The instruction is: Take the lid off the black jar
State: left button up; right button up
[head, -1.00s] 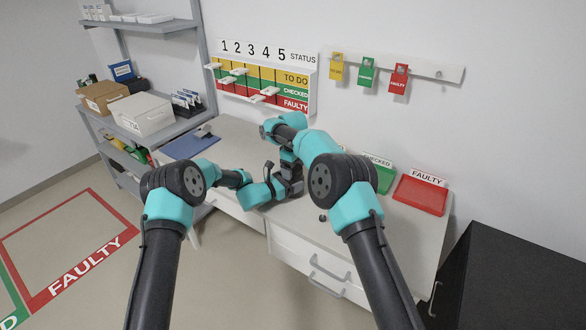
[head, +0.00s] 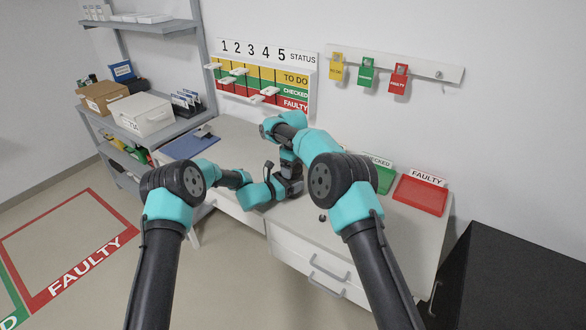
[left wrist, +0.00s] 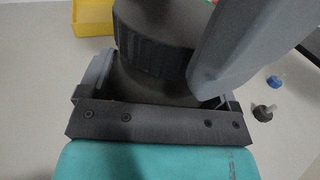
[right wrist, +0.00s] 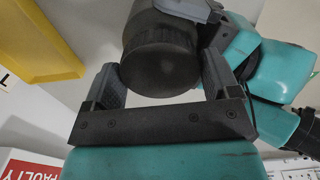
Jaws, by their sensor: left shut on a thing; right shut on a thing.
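The black jar shows in the left wrist view as a dark cylinder (left wrist: 150,84) with a ribbed band, its lid (left wrist: 150,52), at the upper end. My left gripper (left wrist: 158,92) is shut on the jar's body. A broad grey finger crosses in front of the jar at the right of that view. In the right wrist view my right gripper (right wrist: 162,80) has its fingers on either side of the dark round end (right wrist: 160,62) and is shut on it. In the head view the grippers meet over the desk, and my arms mostly hide the jar. I cannot tell whether the lid is apart from the body.
A small black knobbed piece (left wrist: 264,112) and a blue cap (left wrist: 273,82) lie on the desk. A yellow tray (left wrist: 92,16) is close behind the jar. Green (head: 385,180) and red (head: 420,195) trays stand to the right; a blue mat (head: 190,145) lies left.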

jog(key=shift+r, duration=0.65)
jog(key=shift+r, duration=0.25)
jog(key=shift+r, duration=2)
pick_arm(q)
jog(key=o, duration=1.5)
jog(key=shift+o, duration=0.2)
jog(key=shift+a, duration=0.1)
